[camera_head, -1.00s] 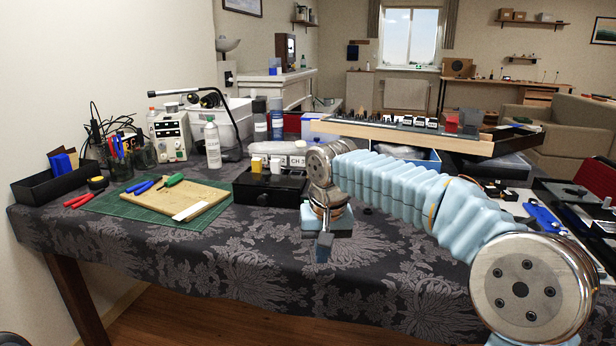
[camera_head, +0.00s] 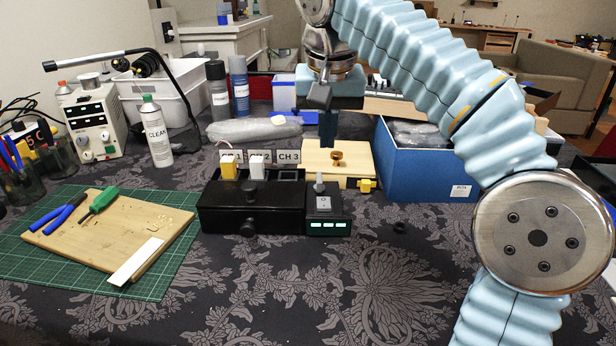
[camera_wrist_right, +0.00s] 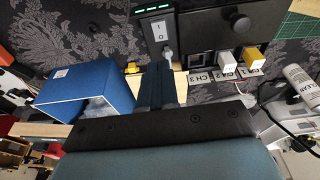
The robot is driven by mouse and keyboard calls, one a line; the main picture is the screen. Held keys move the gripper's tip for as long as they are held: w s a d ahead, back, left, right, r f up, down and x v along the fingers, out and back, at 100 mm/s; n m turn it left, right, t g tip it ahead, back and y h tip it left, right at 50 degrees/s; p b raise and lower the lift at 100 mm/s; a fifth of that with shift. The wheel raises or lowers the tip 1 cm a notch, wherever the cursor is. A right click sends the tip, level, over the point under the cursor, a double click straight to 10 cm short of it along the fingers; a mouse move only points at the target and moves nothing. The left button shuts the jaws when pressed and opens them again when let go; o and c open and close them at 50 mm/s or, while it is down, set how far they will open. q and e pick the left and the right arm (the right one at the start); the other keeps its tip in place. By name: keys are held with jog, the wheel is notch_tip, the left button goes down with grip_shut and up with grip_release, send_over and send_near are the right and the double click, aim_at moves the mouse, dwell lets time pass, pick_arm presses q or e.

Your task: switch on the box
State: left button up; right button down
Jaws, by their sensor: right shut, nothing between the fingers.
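A black box (camera_head: 270,214) with a knob on its front stands on the cloth-covered table, with labels CH 1, CH 2 and CH 3 behind it. A yellow plug (camera_head: 229,170) and a white plug (camera_head: 257,171) stand in its top; the CH 3 place looks empty. At its right end is a small black switch unit (camera_head: 318,208) with a grey rocker, a small grey lever and lit green lights; it also shows in the wrist view (camera_wrist_right: 157,28). My right gripper (camera_head: 327,143) is shut and empty, pointing down above and behind this unit. My left gripper is out of view.
A blue open carton (camera_head: 425,165) stands to the right, and a wooden block (camera_head: 345,160) lies behind the switch unit. A cutting mat (camera_head: 60,270) holds a board and tools. The front cloth is clear.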

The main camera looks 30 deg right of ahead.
dwell(0.3)
jog(key=b, duration=0.4)
send_near(324, 206)
jog(key=x, duration=0.5)
jog(key=shift+w+d, duration=0.1)
jog(key=shift+w, duration=0.1)
jog(key=shift+x, duration=0.75)
jog(key=shift+s, duration=0.2)
